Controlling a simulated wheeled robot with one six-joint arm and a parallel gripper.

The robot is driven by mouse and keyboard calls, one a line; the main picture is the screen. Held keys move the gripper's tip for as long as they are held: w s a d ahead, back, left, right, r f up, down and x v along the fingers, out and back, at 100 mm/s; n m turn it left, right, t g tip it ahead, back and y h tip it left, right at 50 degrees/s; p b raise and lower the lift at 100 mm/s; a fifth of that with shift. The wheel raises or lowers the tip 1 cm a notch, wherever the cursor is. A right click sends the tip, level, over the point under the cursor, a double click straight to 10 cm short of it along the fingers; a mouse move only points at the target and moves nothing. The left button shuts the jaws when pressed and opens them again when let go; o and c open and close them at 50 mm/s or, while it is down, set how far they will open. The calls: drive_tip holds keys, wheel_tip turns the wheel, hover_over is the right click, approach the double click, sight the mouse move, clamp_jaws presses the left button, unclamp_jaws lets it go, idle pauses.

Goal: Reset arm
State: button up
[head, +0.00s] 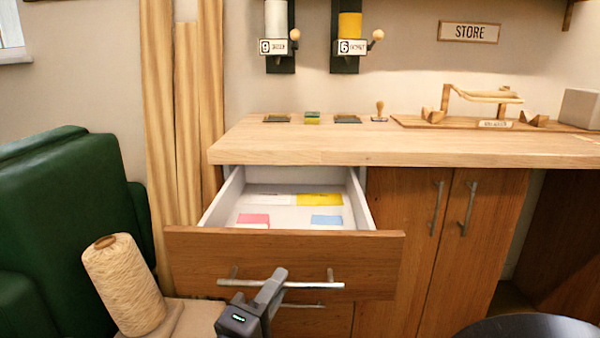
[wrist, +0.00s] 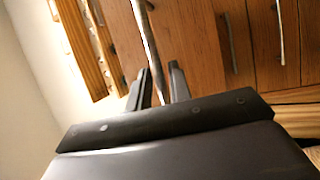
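My gripper (head: 268,290) is at the handle (head: 312,285) of the open top drawer (head: 190,247), low in the head view. In the wrist view its two fingers (wrist: 160,84) stand apart, with the metal handle bar (wrist: 146,35) running between them. The fingers look open around the bar, with gaps beside it. Whether either finger touches it is hard to tell.
The wooden countertop (head: 400,148) above holds small trays, a stamp (head: 379,112) and a wooden rack (head: 480,100). A green chair (head: 60,220) and a thread cone (head: 124,285) stand at the left. Closed cupboard doors (head: 440,240) are at the right. A dark round top (head: 530,328) is at lower right.

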drive_tip(key=shift+w+d+r, duration=0.15)
drive_tip(key=shift+w+d, duration=0.15)
drive_tip(key=shift+w, duration=0.3)
